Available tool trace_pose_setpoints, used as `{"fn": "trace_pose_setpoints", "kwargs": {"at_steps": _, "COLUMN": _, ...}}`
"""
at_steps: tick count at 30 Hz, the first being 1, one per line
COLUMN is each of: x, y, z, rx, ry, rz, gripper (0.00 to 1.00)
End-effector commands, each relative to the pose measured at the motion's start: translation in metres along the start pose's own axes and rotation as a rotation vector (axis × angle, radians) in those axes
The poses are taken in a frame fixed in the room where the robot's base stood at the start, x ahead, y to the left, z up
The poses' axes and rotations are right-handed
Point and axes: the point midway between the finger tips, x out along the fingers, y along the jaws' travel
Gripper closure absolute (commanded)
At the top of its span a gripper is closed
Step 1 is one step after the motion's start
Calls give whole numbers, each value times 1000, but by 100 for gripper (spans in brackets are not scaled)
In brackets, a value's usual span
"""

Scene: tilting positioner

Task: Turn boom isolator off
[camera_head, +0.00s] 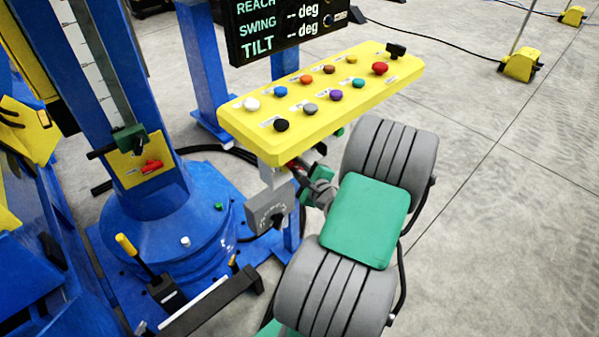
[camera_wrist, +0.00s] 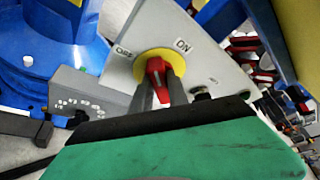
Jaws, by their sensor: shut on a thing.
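The boom isolator is a red knob (camera_wrist: 156,67) on a yellow disc (camera_wrist: 141,66), fixed to a grey plate (camera_wrist: 212,70) with an OFF label on the left and an ON label on the right. My gripper (camera_wrist: 160,84) is shut on the red knob, one grey finger on each side of it. The fingers hide part of the knob, so I cannot tell which label it points to. In the head view my gripper (camera_head: 309,180) reaches under the yellow button panel (camera_head: 246,122); only a little red shows there.
A grey box with a dial (camera_head: 264,220) sits just below and left of my gripper. The blue column base (camera_head: 165,245) and a yellow-handled lever (camera_head: 137,256) stand further left. A dark display (camera_head: 290,25) is behind the panel. Open floor (camera_head: 490,230) lies to the right.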

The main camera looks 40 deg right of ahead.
Motion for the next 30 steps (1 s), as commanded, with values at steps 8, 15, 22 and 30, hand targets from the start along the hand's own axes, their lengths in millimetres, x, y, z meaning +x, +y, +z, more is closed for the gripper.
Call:
{"fn": "trace_pose_setpoints", "kwargs": {"at_steps": 8, "x": 3, "y": 12, "z": -5, "rx": -239, "ry": -4, "rz": -99, "gripper": 100}}
{"fn": "trace_pose_setpoints", "kwargs": {"at_steps": 15, "x": 3, "y": 14, "z": -6, "rx": -433, "ry": -4, "rz": -179, "gripper": 100}}
{"fn": "trace_pose_setpoints", "kwargs": {"at_steps": 22, "x": 3, "y": 14, "z": -5, "rx": -567, "ry": -4, "rz": -234, "gripper": 100}}
{"fn": "trace_pose_setpoints", "kwargs": {"at_steps": 30, "x": 2, "y": 13, "z": -4, "rx": -646, "ry": -4, "rz": -265, "gripper": 100}}
